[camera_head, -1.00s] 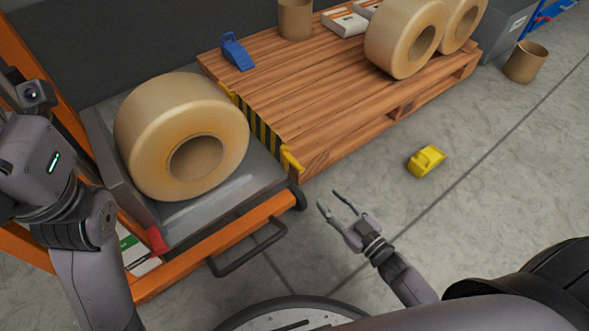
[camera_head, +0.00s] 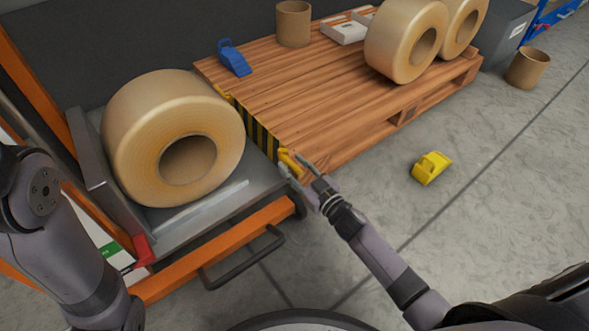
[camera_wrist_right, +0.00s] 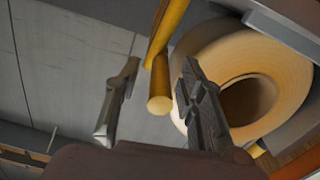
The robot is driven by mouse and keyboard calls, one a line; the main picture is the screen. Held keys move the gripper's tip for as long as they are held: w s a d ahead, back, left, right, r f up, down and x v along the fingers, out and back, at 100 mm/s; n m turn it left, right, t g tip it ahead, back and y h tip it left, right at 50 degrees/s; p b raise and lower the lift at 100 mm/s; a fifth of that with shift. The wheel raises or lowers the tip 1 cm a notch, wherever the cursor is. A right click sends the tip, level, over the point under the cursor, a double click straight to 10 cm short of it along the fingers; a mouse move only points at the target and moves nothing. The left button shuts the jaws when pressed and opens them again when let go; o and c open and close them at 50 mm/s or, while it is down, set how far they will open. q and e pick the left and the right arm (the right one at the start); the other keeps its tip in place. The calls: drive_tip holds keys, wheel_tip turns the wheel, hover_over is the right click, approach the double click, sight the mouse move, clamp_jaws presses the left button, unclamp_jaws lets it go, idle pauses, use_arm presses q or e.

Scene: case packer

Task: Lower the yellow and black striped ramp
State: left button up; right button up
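The yellow and black striped ramp (camera_head: 257,128) stands raised as a narrow strip between the grey platform and the wooden pallet. A yellow handle (camera_head: 291,163) sticks out at its near end. My right gripper (camera_head: 298,168) is at this handle. In the right wrist view my open fingers (camera_wrist_right: 159,64) stand on either side of the rounded end of a yellow bar (camera_wrist_right: 160,92), with gaps showing; I see no clear contact. My left arm shows at the left edge, but its gripper is out of view.
A large tape roll (camera_head: 172,138) sits on the grey platform (camera_head: 214,204) of an orange-framed cart. The pallet (camera_head: 300,95) carries more rolls, a blue wedge (camera_head: 234,58) and a cardboard tube (camera_head: 293,23). A yellow wedge (camera_head: 431,168) lies on open floor to the right.

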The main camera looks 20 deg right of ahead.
drive_tip(key=shift+c, duration=0.3)
clamp_jaws()
idle(0.6)
